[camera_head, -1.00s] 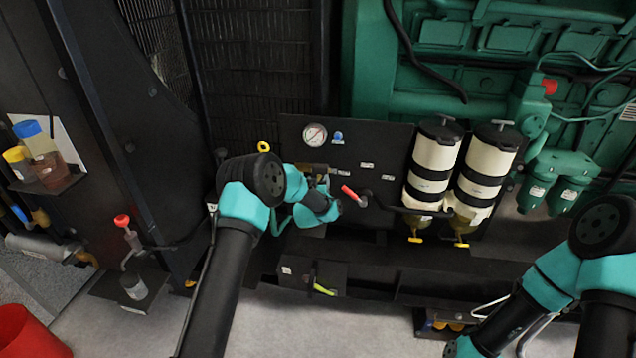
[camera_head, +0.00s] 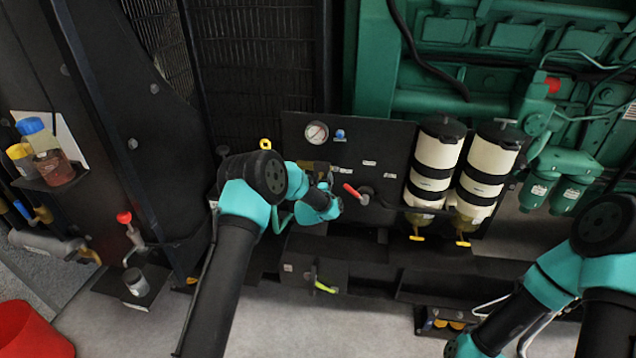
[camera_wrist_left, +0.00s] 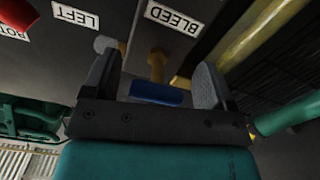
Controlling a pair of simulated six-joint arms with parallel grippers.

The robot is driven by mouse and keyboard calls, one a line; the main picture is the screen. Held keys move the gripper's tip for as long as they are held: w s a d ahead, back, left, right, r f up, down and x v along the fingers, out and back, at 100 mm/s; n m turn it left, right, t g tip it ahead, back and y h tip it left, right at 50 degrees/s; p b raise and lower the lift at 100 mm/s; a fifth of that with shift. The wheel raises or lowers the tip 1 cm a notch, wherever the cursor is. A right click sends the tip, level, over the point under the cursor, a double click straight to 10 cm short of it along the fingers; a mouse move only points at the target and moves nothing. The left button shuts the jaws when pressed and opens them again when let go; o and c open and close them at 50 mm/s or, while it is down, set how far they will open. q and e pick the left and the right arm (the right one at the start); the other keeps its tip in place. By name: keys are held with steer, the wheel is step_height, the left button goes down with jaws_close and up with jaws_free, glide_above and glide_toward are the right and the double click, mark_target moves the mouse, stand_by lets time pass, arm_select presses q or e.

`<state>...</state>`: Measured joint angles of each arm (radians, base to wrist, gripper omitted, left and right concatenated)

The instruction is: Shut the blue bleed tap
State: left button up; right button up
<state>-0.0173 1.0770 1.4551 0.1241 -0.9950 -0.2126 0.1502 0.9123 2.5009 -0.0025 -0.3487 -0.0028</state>
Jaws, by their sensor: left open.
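The blue bleed tap (camera_wrist_left: 158,93) shows in the left wrist view as a blue bar handle on a brass stem (camera_wrist_left: 157,66), beside the BLEED label (camera_wrist_left: 172,17) on the dark panel. The blue handle lies crosswise between the two fingers of my left gripper (camera_wrist_left: 157,72). The fingers are apart, with a gap on each side of the handle. In the head view my left gripper (camera_head: 322,184) is at the panel, and the arm hides most of the tap. My right arm comes in at the lower right; its gripper is out of the picture.
A red lever (camera_head: 355,193) is just right of my left gripper. A gauge (camera_head: 317,132) and a blue knob (camera_head: 340,135) sit above. Two cream filter canisters (camera_head: 434,160) stand further right. A yellow pipe (camera_wrist_left: 262,28) runs close by in the wrist view.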

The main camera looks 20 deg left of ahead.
arm_select(q)
steer(key=s+d, duration=0.1)
steer(key=s, duration=1.6)
steer(key=shift+s+d, duration=0.2)
steer(key=shift+d, duration=0.1)
steer(key=s+f+m+g+h, duration=0.1)
steer(key=s+f+g+h, duration=0.3)
steer(key=s+f+g, duration=1.2)
steer(key=s+f, duration=0.2)
steer(key=s, duration=0.7)
steer(key=s+f+g+h, duration=0.1)
steer(key=s+f, duration=0.1)
steer(key=s, duration=0.7)
steer(key=shift+d+m+h, duration=0.3)
steer(key=shift+d, duration=0.05)
steer(key=shift+w, duration=0.1)
steer(key=shift+c, duration=0.3)
